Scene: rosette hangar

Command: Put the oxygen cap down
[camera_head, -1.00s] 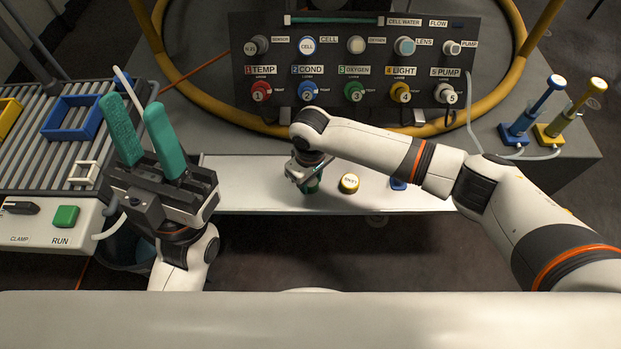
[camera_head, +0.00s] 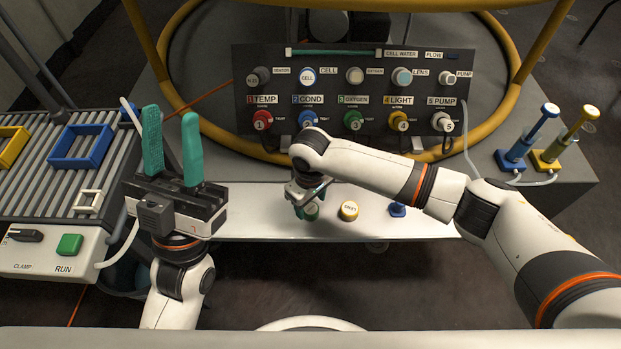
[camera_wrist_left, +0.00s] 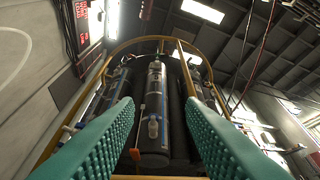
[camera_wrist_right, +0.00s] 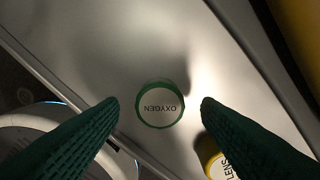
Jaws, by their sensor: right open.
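The oxygen cap (camera_wrist_right: 160,104) is a round white-topped cap with a green rim, lettered OXYGEN. It stands on the pale shelf (camera_head: 262,226), its label facing up. My right gripper (camera_wrist_right: 158,104) is open above it, a finger to either side, with visible gaps between the fingers and the cap in the right wrist view. In the head view the oxygen cap (camera_head: 312,212) shows partly behind the right gripper (camera_head: 306,200). My left gripper (camera_head: 173,145) is open and empty, fingers pointing up, at the left of the shelf. Its spread fingers show in the left wrist view (camera_wrist_left: 160,135).
A yellow lens cap (camera_head: 349,211) stands close to the right of the oxygen cap, and a blue cap (camera_head: 397,210) further right. Behind is the dark panel (camera_head: 340,75) with knobs. A slatted rack (camera_head: 40,185) stands left. The shelf's left part is clear.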

